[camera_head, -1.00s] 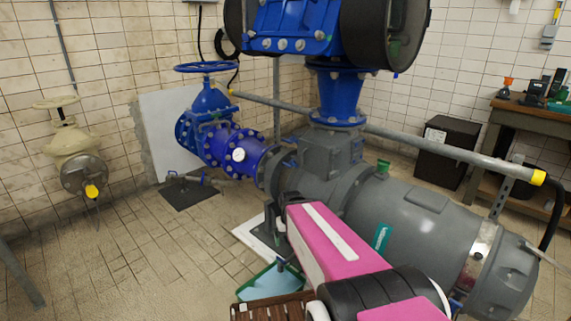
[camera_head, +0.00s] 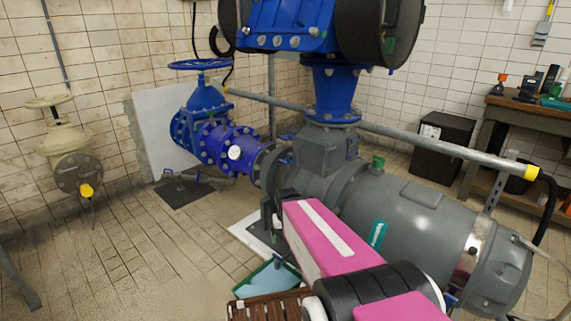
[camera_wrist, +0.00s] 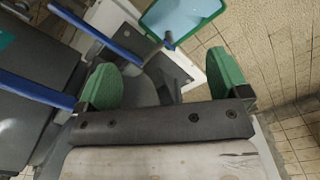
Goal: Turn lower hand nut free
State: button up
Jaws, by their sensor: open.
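My gripper (camera_wrist: 166,82) shows in the wrist view with two green fingers spread wide apart. It is open, and nothing is visibly clamped between the fingers. Dark grey metal of the pump's foot lies beyond and between them. A blue bar (camera_wrist: 97,32) runs diagonally at the upper left, and a second blue bar (camera_wrist: 36,88) reaches toward the left finger. A small dark blue-grey stub (camera_wrist: 168,40) stands in front of the teal tray. I cannot tell which of these is the lower hand nut. In the head view my pink arm hides the gripper.
The grey pump body (camera_head: 415,225) fills the right side of the head view. A teal tray (camera_head: 268,281) lies on the floor beside a brown slatted crate (camera_head: 268,308). A blue valve (camera_head: 205,100) stands behind. The tiled floor at the left is open.

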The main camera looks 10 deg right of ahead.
jog(key=shift+w, duration=0.1)
jog(key=c, duration=0.5)
jog(key=shift+w+d+f, duration=0.1)
jog(key=shift+w+d, duration=0.05)
jog(key=shift+w, duration=0.2)
jog(key=c, duration=0.5)
jog(key=n+t+h, duration=0.7)
jog(key=t+h, duration=0.3)
jog(key=h, duration=0.5)
send_near(283, 161)
jog(key=x, duration=0.9)
jog(key=shift+w+d+f, duration=0.3)
grip_shut()
